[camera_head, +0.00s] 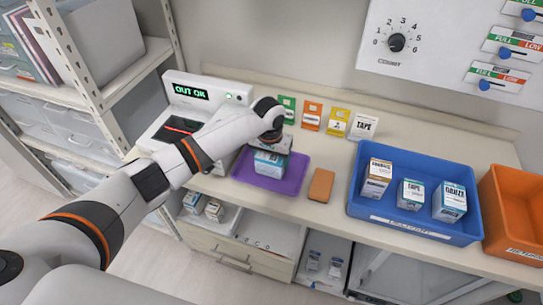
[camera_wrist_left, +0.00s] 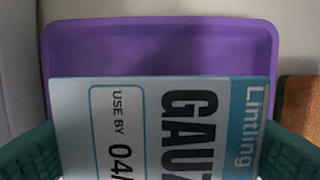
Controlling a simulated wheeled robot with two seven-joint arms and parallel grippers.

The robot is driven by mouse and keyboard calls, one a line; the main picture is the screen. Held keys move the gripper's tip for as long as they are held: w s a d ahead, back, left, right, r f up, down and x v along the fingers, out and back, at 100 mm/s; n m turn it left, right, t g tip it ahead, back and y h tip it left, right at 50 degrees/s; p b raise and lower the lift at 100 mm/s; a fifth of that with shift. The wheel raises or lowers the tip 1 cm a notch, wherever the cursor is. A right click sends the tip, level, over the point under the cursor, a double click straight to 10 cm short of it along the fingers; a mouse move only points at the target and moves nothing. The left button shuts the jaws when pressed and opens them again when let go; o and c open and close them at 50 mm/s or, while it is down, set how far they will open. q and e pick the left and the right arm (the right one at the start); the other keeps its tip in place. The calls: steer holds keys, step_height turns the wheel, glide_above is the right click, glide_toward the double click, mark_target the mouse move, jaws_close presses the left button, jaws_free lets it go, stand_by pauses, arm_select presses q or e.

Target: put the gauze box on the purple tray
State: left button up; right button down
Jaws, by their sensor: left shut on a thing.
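The gauze box (camera_head: 270,163) is white and teal, and it is held in my left gripper (camera_head: 271,150) over the purple tray (camera_head: 291,182). In the left wrist view the box (camera_wrist_left: 165,130) shows "GAUZ" and "USE BY" lettering between the two green fingers. The purple tray (camera_wrist_left: 160,45) fills the view behind it and looks empty where it shows. I cannot tell whether the box touches the tray. My right gripper is not in view.
An orange-brown block (camera_head: 321,185) lies just right of the tray. A blue bin (camera_head: 413,231) with several boxes and an orange bin (camera_head: 513,215) stand further right. A scanner device (camera_head: 190,105) is at the left. Coloured cards (camera_head: 312,115) stand along the back.

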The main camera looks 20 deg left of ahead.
mark_target(270, 156)
arm_select(q)
steer(key=o, duration=0.9)
steer(key=shift+f, duration=0.1)
steer(key=shift+o, duration=0.5)
steer(key=r, duration=0.3)
steer(key=r+b, duration=0.1)
steer(key=r, duration=0.3)
steer(key=s+r, duration=0.1)
steer(key=r, duration=0.3)
steer(key=shift+s+r, duration=0.2)
steer(key=shift+r, duration=0.45)
